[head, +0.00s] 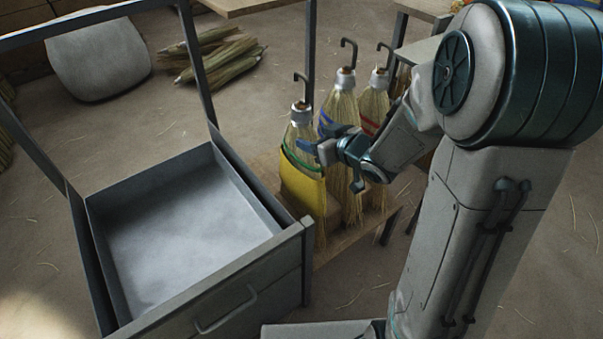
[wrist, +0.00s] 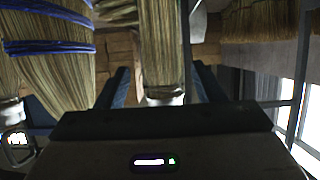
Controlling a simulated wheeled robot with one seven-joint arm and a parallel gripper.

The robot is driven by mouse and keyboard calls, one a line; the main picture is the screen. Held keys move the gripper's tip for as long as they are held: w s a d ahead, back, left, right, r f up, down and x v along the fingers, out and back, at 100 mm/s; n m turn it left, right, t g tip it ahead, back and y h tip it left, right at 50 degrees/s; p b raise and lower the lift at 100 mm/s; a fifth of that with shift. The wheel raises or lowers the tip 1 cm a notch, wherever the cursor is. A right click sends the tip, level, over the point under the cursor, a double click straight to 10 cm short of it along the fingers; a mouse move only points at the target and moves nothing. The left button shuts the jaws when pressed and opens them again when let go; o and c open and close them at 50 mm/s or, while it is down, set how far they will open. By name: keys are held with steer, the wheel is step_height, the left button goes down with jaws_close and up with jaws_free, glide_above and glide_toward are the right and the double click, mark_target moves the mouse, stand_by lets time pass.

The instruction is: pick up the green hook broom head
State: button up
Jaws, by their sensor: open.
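The green hook broom head (head: 303,170) stands upright in the head view, with a green band, a yellow lower part, a pale collar and a dark hook on top. My gripper (head: 328,153) is close on its right side, overlapping its edge in the picture; contact is unclear. In the wrist view my open gripper (wrist: 162,85) has its blue fingers on either side of a straw broom head (wrist: 163,45) with a pale collar. No green band shows there, so I cannot tell which broom it is.
A blue-banded broom head (head: 341,118) and a red-banded one (head: 373,105) stand just behind. The blue bands also show at left in the wrist view (wrist: 48,46). An open, empty metal drawer (head: 185,235) is at left. Straw bundles (head: 215,55) lie on the floor behind.

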mark_target(303, 136)
steer(key=b+x, duration=0.2)
steer(key=x, duration=0.3)
steer(key=shift+w+a+f, duration=0.15)
steer(key=shift+a+f, duration=0.2)
steer(key=shift+f, duration=0.05)
steer(key=shift+w+a, duration=0.2)
steer(key=shift+w, duration=0.15)
jaws_close()
